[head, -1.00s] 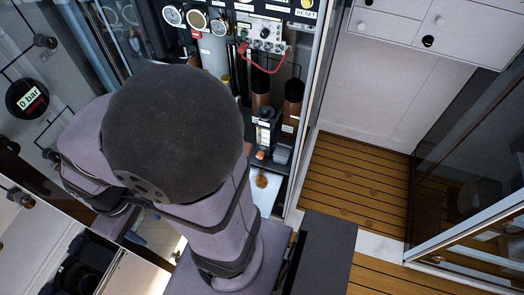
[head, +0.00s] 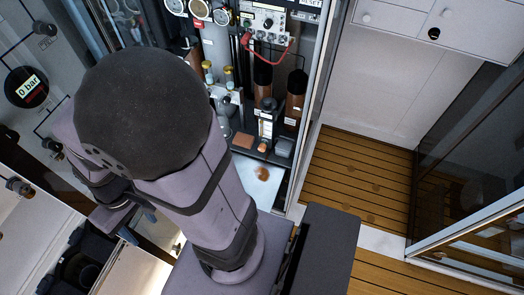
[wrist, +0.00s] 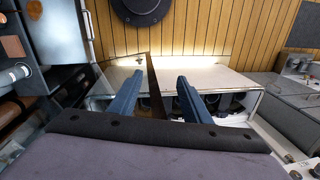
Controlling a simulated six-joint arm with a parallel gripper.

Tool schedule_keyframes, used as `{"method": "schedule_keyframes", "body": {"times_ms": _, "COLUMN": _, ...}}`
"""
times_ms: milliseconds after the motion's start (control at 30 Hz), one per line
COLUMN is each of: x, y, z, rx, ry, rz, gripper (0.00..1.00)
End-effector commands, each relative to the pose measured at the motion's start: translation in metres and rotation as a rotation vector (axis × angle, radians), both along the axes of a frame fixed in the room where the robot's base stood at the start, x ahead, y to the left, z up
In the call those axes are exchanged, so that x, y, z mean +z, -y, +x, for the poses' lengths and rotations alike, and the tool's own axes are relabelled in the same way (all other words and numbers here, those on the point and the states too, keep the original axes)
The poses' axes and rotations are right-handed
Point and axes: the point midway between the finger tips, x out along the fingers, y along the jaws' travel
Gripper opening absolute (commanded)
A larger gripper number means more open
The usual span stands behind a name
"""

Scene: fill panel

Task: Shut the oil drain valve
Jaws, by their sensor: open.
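The open cabinet with the fill panel (head: 268,18) shows in the head view, right of my arm. I cannot tell which fitting there is the oil drain valve. Brass-topped fittings (head: 229,76) and brown cylinders (head: 295,95) stand below the panel. My gripper shows in the wrist view (wrist: 160,85) as two blue fingers, spread apart with nothing between them. It points at a pale bench top and a wood-slat wall, with no valve between the fingers. In the head view my large dark arm joint and links hide the cabinet's left part and most of the gripper.
A gauge reading 0 bar (head: 27,87) is on the left wall. An orange-brown spot (head: 262,174) lies on the pale cabinet floor (head: 245,190). A slatted wood floor (head: 360,180) and white drawers (head: 395,15) are at the right. The wrist view shows a low bench (wrist: 205,78).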

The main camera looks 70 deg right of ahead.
Motion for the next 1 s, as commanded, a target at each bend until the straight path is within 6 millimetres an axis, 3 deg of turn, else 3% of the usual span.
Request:
{"method": "schedule_keyframes", "body": {"times_ms": 33, "x": -0.022, "y": -0.002, "z": 0.007, "rx": -0.057, "ry": 0.005, "rz": 0.034, "gripper": 0.44}}
{"method": "schedule_keyframes", "body": {"times_ms": 167, "x": -0.078, "y": 0.006, "z": 0.041, "rx": -0.25, "ry": 0.078, "rz": 0.094, "gripper": 0.44}}
{"method": "schedule_keyframes", "body": {"times_ms": 300, "x": -0.139, "y": 0.053, "z": 0.079, "rx": -0.448, "ry": 0.195, "rz": 0.042, "gripper": 0.44}}
{"method": "schedule_keyframes", "body": {"times_ms": 500, "x": -0.201, "y": 0.136, "z": 0.1, "rx": -0.607, "ry": 0.315, "rz": -0.135, "gripper": 0.44}}
{"method": "schedule_keyframes", "body": {"times_ms": 767, "x": -0.268, "y": 0.252, "z": 0.088, "rx": -0.739, "ry": 0.4, "rz": -0.455, "gripper": 0.44}}
{"method": "schedule_keyframes", "body": {"times_ms": 1000, "x": -0.314, "y": 0.351, "z": 0.04, "rx": -0.82, "ry": 0.39, "rz": -0.809, "gripper": 0.44}}
